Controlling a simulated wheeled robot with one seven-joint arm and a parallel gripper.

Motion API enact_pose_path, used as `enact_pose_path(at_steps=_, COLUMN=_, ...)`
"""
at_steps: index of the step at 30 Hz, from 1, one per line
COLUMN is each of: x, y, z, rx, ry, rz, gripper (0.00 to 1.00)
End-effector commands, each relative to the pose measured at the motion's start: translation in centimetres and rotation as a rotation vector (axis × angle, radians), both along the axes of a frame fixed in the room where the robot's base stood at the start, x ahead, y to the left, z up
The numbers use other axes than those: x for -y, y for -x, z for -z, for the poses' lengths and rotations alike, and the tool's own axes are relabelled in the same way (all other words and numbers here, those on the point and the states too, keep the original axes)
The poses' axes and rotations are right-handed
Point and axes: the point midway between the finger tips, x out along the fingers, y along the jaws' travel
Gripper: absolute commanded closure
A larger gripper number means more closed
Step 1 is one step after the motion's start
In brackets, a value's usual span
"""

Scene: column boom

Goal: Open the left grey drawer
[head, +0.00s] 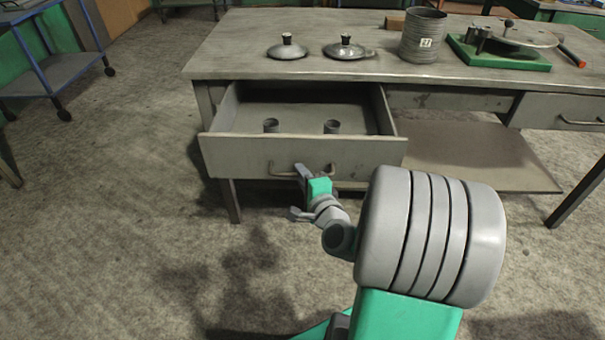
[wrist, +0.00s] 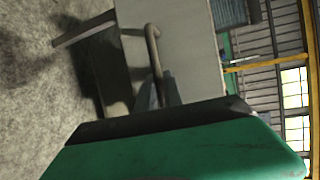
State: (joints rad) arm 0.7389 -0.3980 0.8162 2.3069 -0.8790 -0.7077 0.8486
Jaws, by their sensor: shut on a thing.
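The left grey drawer (head: 250,157) is pulled well out from under the worktable, its inside visible from above. My gripper (head: 303,172) is at the drawer front, shut on the bar handle (head: 280,172). In the wrist view the handle (wrist: 153,50) runs down to my dark fingers (wrist: 165,92), against the drawer's front panel (wrist: 185,55). The exact finger contact is partly hidden.
The grey worktable (head: 240,60) carries two lids (head: 287,50), a ribbed metal pot (head: 422,35) and a green-based device (head: 500,52). A second drawer (head: 562,112) at the right is closed. A blue-framed cart (head: 55,70) stands far left. Floor left of the drawer is clear.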

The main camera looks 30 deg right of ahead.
Motion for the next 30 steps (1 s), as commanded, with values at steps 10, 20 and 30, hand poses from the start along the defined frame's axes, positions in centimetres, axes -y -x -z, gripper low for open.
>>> enact_pose_path(at_steps=10, x=0.0, y=0.0, z=0.0, rx=0.0, ry=-0.002, rz=-0.001, gripper=0.7)
enact_pose_path(at_steps=20, x=0.1, y=0.4, z=-0.1, rx=-0.001, ry=-0.001, rz=0.002, gripper=0.68)
enact_pose_path(at_steps=30, x=-0.3, y=5.9, z=-1.1, rx=0.0, ry=-0.002, rz=0.008, gripper=0.68)
